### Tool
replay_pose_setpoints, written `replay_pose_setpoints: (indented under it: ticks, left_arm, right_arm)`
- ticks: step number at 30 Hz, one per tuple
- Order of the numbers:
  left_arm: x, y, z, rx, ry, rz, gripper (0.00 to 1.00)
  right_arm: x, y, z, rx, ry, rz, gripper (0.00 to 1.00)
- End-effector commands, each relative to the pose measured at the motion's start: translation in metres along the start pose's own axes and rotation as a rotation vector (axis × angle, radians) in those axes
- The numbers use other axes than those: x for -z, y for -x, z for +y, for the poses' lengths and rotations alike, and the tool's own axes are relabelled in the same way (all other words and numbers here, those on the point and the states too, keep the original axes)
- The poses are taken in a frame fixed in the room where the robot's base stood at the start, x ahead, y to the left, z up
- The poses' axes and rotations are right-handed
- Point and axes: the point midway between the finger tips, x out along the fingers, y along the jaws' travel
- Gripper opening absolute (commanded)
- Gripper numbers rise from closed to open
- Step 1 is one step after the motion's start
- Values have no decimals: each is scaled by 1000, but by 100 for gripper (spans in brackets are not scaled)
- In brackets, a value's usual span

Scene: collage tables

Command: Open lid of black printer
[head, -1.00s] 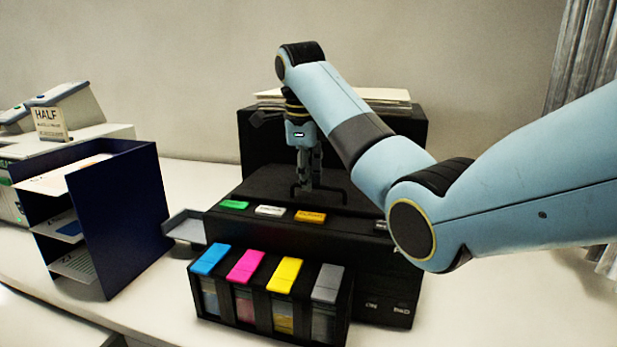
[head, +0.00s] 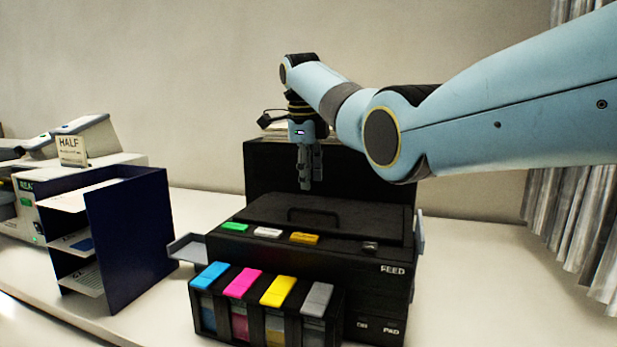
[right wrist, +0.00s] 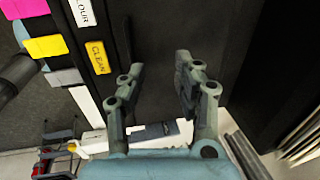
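The black printer (head: 370,300) stands on the white table in the middle of the head view. Its lid (head: 360,222) lies flat and shut, with a thin black bar handle (head: 312,212) on top. My right gripper (head: 305,187) points down above the lid, apart from the handle and slightly behind it. In the right wrist view its two fingers (right wrist: 158,65) are spread with nothing between them. My left gripper is not in view.
A tall black part (head: 265,165) rises behind the lid. Ink tanks (head: 263,310) with coloured caps stand at the printer's front. A small grey tray (head: 187,248) and a navy paper rack (head: 128,235) are at the left. Table to the right is clear.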

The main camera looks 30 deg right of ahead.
Motion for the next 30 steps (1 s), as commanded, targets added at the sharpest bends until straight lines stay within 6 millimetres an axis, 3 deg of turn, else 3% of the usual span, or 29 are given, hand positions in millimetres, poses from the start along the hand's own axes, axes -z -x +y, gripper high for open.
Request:
replay_pose_setpoints:
  ticks: [3, 18, 30]
  left_arm:
    - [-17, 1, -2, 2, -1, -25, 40]
    - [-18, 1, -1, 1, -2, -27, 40]
    - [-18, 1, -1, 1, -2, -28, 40]
  right_arm:
    - [0, 2, 0, 0, 0, -1, 32]
    - [0, 71, -1, 1, -1, -1, 32]
    - [1, 75, -1, 0, -1, 0, 32]
